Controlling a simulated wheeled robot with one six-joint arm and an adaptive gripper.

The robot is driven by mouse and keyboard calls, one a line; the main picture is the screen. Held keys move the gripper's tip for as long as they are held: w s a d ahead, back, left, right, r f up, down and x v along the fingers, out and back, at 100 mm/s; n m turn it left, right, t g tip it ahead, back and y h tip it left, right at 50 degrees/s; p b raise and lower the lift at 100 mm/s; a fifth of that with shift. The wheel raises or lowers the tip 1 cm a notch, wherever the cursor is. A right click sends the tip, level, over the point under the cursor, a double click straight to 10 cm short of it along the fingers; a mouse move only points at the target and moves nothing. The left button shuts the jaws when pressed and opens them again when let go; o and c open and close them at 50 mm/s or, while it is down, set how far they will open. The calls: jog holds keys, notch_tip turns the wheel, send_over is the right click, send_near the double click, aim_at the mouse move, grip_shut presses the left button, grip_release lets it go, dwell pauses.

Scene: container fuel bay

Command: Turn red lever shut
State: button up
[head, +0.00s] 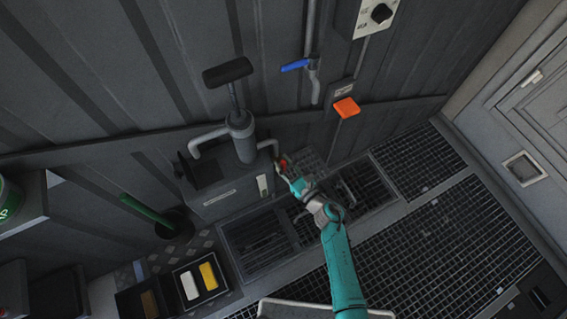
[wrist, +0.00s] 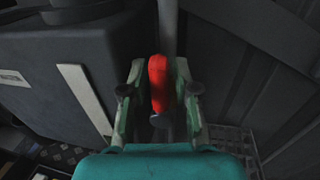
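The red lever (wrist: 158,82) stands out in the wrist view, in front of a grey vertical pipe (wrist: 168,30). It lies between the two fingers of my gripper (wrist: 157,98). A narrow gap seems to show on either side of the lever, so the fingers look open around it. In the head view only a small red bit of the lever (head: 283,162) shows, at the end of my gripper (head: 290,172), which hides the rest. The lever is on the pipe at the right of the grey tank (head: 215,195) with the hand pump (head: 240,135).
A blue lever (head: 295,65) and an orange paddle (head: 346,107) are on the wall above. A tray (head: 200,284) with a white and a yellow block lies on the floor at lower left. Floor grating (head: 440,250) spreads to the right.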

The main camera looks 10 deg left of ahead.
grip_shut()
jog(key=shift+d, duration=0.1)
jog(key=w+d+f+m+t, duration=0.1)
jog(key=d+f+m+t, duration=0.1)
jog(key=m, duration=0.8)
jog(key=w+d+f+m+t+h, duration=0.1)
jog(key=w+d+f+m+t, duration=0.1)
jog(key=m, duration=0.8)
jog(key=shift+f+h, duration=0.3)
jog(key=shift+f, duration=0.35)
jog(key=shift+d, duration=0.1)
